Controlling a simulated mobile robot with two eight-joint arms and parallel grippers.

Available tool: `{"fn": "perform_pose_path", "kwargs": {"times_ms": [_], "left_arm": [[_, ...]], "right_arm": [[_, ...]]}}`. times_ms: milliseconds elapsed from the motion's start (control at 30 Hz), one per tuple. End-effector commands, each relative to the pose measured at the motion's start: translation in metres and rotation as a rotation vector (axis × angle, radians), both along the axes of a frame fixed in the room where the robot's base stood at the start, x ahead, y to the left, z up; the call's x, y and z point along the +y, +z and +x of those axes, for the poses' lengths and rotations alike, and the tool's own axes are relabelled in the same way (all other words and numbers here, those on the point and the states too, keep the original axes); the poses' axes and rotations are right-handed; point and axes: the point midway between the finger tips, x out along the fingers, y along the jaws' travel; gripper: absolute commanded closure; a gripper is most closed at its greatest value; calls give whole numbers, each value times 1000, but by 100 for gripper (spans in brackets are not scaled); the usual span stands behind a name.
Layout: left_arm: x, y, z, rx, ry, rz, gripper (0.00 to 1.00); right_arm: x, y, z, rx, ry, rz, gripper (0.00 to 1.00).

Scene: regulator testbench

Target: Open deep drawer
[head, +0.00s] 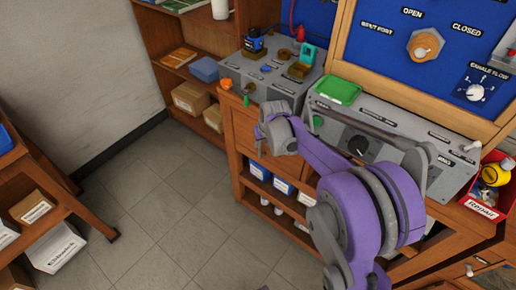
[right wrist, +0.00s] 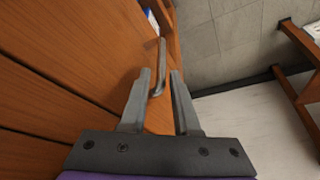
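The wooden drawer front (right wrist: 70,45) fills the left of the right wrist view. A grey metal bar handle (right wrist: 161,52) stands out from the wood near its edge. My right gripper (right wrist: 161,73) is open, with the handle showing between its two fingertips; I cannot tell whether either finger touches it. In the head view my right gripper (head: 263,133) is at the left front of the wooden bench, beside the drawer fronts (head: 241,130), and its fingers are mostly hidden. No drawer looks pulled out. My left gripper is not in view.
On the bench stand a grey control panel (head: 400,128), a green tray (head: 338,90) and a red repair bin (head: 484,206). An open shelf (head: 266,190) with boxes lies below the drawers. The tiled floor (head: 165,225) left of the bench is clear.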

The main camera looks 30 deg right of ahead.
Motion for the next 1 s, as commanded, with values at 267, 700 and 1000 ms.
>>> {"fn": "perform_pose_path", "kwargs": {"times_ms": [267, 700, 1000], "left_arm": [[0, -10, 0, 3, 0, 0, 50], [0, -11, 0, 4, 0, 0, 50], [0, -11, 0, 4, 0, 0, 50]], "right_arm": [[-3, -42, 17, 0, 0, 0, 70], [-3, -50, 20, 0, 0, 0, 72], [-3, -50, 20, 0, 0, 0, 100]]}}
